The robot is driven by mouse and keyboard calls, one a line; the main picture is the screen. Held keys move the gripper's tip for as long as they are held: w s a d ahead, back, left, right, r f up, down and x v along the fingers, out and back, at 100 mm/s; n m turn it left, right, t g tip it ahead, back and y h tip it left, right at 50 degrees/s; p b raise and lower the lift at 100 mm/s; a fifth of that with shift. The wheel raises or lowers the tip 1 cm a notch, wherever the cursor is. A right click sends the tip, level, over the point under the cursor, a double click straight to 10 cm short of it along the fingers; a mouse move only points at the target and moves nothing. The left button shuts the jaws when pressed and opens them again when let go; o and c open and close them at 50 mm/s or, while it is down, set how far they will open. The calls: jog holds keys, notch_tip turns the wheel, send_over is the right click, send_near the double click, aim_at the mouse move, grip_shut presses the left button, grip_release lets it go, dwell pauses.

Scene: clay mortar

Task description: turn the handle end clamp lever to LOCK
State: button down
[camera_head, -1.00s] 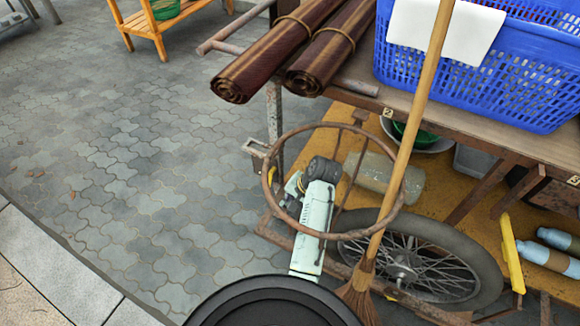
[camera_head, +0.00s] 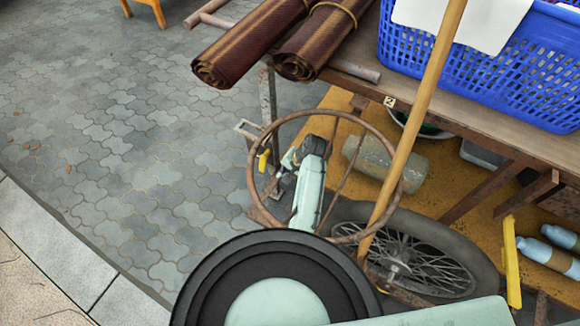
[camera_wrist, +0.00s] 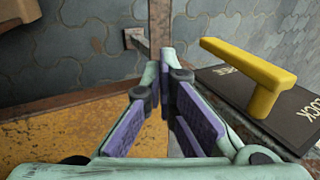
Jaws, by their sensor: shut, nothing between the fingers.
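The yellow clamp lever (camera_wrist: 240,65) is at the right in the wrist view, with a flat arm and a short upright post. It stands over a black plate (camera_wrist: 232,92) with pale lettering. "LOCK" shows at the plate's right edge; another word behind the lever is partly hidden. My gripper (camera_wrist: 166,78) is shut and empty, left of the lever and apart from it. In the head view the lever (camera_head: 263,160) is a small yellow piece at the cart's handle end, just left of my gripper (camera_head: 276,186), whose fingertips are hard to make out there.
A rusty ring (camera_head: 252,185) surrounds my forearm in the picture. A broom handle (camera_head: 412,130), a spoked wheel (camera_head: 455,245) and the cart's wooden top (camera_head: 450,105) are to the right. Rolled mats (camera_head: 245,45) lie above. Open paving (camera_head: 110,150) is to the left.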

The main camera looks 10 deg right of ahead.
aim_at(263, 164)
jog(key=shift+w+a+f, duration=0.1)
jog(key=shift+w+a, duration=0.6)
jog(key=shift+a, duration=0.2)
jog(key=shift+w+a+f, duration=0.1)
jog(key=shift+w+a, duration=0.55)
jog(key=shift+a, duration=0.25)
jog(key=shift+f, duration=0.1)
jog(key=shift+w+f, duration=0.1)
jog(key=shift+w, duration=0.05)
jog(key=shift+a+b, duration=0.1)
jog(key=shift+b, duration=0.25)
